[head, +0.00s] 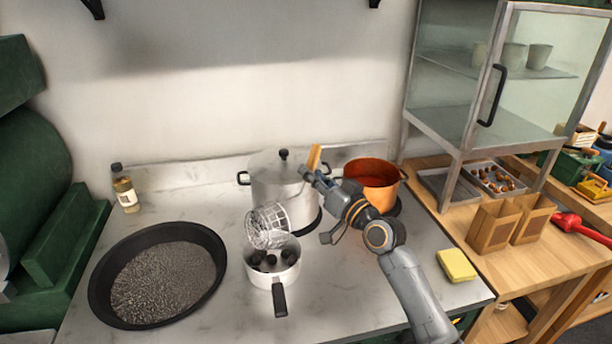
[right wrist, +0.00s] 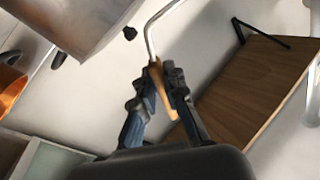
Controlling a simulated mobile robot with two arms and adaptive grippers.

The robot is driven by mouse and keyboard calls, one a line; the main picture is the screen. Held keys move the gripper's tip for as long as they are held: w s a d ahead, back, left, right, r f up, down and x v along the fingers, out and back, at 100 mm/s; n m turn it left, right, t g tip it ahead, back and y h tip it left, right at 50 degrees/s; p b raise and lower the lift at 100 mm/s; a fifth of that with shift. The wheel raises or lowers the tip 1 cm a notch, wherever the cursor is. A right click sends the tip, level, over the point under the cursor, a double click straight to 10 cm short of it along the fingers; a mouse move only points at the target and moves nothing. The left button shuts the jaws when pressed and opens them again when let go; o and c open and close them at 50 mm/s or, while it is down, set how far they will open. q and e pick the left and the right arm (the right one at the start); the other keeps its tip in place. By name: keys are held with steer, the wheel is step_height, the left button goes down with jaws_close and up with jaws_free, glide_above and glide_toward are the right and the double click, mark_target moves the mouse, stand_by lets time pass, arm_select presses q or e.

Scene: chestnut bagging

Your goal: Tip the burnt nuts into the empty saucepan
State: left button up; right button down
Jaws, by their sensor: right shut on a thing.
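My right gripper (head: 312,174) is shut on the wooden handle (head: 314,157) of a wire basket scoop. The handle and its bent metal rod (right wrist: 152,35) show between the fingers (right wrist: 158,82) in the right wrist view. The wire basket (head: 267,224) hangs tilted just above the back of the small saucepan (head: 291,274). No nuts can be made out in the mesh. Several dark, burnt nuts (head: 268,262) lie in the saucepan, whose black handle (head: 279,298) points to the front. The basket hides part of the saucepan's rear rim. My left gripper is not in view.
A lidded steel pot (head: 268,180) and an orange pot (head: 374,170) stand behind. A wide black pan (head: 214,284) fills the left. A bottle (head: 125,190) is at back left, a yellow sponge (head: 457,265) at right. Paper bags (head: 492,226) stand beside a glass cabinet (head: 445,125).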

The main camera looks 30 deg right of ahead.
steer(key=shift+w+d+f+m+b, duration=0.2)
steer(key=shift+d+f+m+b, duration=0.3)
steer(key=shift+d+f+m, duration=0.4)
steer(key=shift+w+d+f+m+b, duration=0.2)
steer(key=shift+d+f+m+b, duration=0.25)
steer(key=shift+d+f+m, duration=0.35)
steer(key=shift+a, duration=0.1)
steer(key=s+a+r+n+y+p, duration=0.1)
steer(key=s+a+r+n+p, duration=0.1)
steer(key=a+r+n+p, duration=0.55)
steer(key=s+a+r+n+y+p, duration=0.1)
steer(key=s+a+r+n+p, duration=0.2)
steer(key=a+n+p, duration=0.55)
steer(key=s+a+f+n+g+y+p, duration=0.1)
steer(key=s+a+f+n+g, duration=0.1)
steer(key=a+n, duration=0.8)
steer(key=a, duration=0.5)
steer(key=shift+s+f, duration=0.3)
steer(key=shift+f, duration=0.05)
steer(key=shift+a, duration=0.1)
